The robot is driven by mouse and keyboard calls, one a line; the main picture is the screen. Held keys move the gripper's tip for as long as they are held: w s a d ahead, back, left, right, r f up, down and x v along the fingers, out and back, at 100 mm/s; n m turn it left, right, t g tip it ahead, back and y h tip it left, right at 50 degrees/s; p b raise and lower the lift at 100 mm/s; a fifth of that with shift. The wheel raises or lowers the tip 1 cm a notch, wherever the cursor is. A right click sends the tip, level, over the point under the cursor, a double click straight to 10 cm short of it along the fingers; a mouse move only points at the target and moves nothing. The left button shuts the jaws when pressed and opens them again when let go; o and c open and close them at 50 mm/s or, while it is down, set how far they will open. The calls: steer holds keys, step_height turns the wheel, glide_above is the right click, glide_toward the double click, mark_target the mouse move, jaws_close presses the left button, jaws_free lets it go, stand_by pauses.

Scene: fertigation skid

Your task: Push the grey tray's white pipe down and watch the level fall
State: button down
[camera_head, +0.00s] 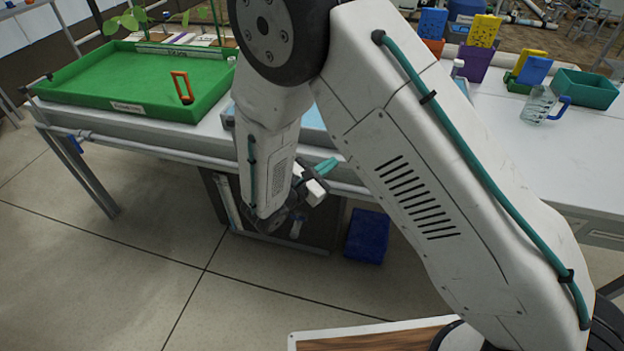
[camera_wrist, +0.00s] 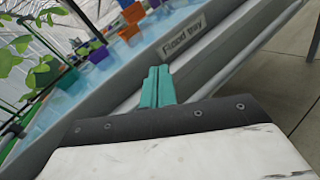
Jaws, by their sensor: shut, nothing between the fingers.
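The grey tray (camera_wrist: 128,104) fills much of the wrist view. It holds blue water (camera_wrist: 68,103) and has a label (camera_wrist: 184,39) that reads "Flood tray". In the head view my arm covers most of it, and only a strip of its blue inside (camera_head: 312,118) shows. I cannot make out the white pipe in either view. My gripper (camera_head: 330,166) is shut and empty, at the table's front edge in the head view. In the wrist view its teal fingers (camera_wrist: 158,86) are together in front of the tray's outer wall, and I cannot tell whether they touch it.
Small coloured pots (camera_wrist: 98,51) and leafy plants (camera_wrist: 42,75) are in or behind the grey tray. A glass jug (camera_head: 540,104) and teal bin (camera_head: 585,88) stand right. A blue box (camera_head: 367,236) is on the floor.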

steer(key=s+d+r+m+g+y, duration=0.1)
steer(key=s+d+r+m+g, duration=0.55)
steer(key=d+r, duration=0.25)
steer(key=s+d+r+m+g+y, duration=0.1)
steer(key=s+d+r+m+g, duration=0.5)
steer(key=d+r, duration=0.3)
steer(key=s+r+m+t+y, duration=0.1)
steer(key=s+r+m+y, duration=0.2)
steer(key=s+m+y, duration=0.2)
steer(key=s+r+m+t+y, duration=0.1)
steer(key=s+r+m+y, duration=0.3)
steer(key=s, duration=0.8)
steer(key=shift+s+a+m+y, duration=0.15)
steer(key=shift+m+y, duration=0.7)
steer(key=shift+y, duration=0.15)
